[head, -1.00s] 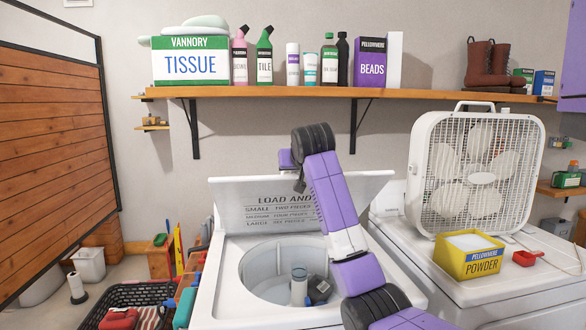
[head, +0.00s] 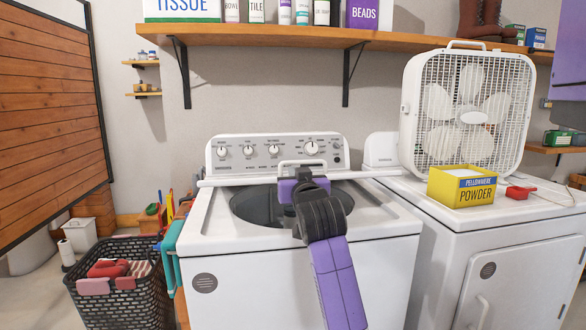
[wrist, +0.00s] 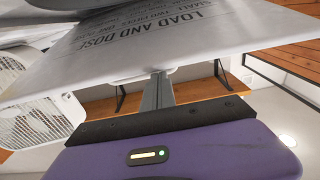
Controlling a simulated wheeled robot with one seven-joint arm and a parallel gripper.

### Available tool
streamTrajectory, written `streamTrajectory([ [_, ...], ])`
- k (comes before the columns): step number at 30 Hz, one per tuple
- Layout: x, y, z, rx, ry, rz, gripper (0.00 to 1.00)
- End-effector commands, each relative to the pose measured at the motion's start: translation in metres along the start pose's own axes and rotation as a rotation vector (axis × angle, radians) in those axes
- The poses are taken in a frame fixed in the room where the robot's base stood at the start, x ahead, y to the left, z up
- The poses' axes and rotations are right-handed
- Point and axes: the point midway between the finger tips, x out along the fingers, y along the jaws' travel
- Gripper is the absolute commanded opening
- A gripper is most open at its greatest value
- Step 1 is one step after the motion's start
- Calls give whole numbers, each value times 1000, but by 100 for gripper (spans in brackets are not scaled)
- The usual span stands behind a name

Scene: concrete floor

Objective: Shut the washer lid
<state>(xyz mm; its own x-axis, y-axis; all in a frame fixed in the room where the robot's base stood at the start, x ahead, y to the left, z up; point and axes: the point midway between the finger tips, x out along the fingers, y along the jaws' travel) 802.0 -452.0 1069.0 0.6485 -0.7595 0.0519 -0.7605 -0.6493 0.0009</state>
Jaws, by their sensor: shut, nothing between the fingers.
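The white washer (head: 300,275) stands in the middle of the head view. Its lid (head: 235,181) is partly open and shows nearly edge-on as a thin white strip, with the dark drum opening (head: 255,208) below it. In the wrist view, the lid's printed underside (wrist: 190,35) slants over my gripper (wrist: 158,82). The gripper is shut and empty, its fingertips close to a white rounded part by the lid's edge; whether they touch is unclear. In the head view my gripper (head: 302,178) is at the lid's middle, its fingers mostly hidden by my wrist.
The washer's control panel (head: 275,152) rises behind the lid. To the right, a white fan (head: 465,108) and a yellow powder box (head: 462,187) stand on the dryer (head: 520,222). A laundry basket (head: 120,290) is at left. A wooden shelf (head: 230,36) spans the wall above.

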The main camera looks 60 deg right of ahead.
Motion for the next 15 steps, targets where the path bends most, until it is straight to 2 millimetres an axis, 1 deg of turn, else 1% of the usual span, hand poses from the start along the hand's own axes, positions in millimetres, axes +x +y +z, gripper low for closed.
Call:
streamTrajectory([
  [1,-5,-1,23,1,18,-1,0],
  [3,-10,0,36,0,47,0,0],
  [9,-19,0,66,1,61,0,0],
  [15,-24,0,86,1,62,0,0],
])
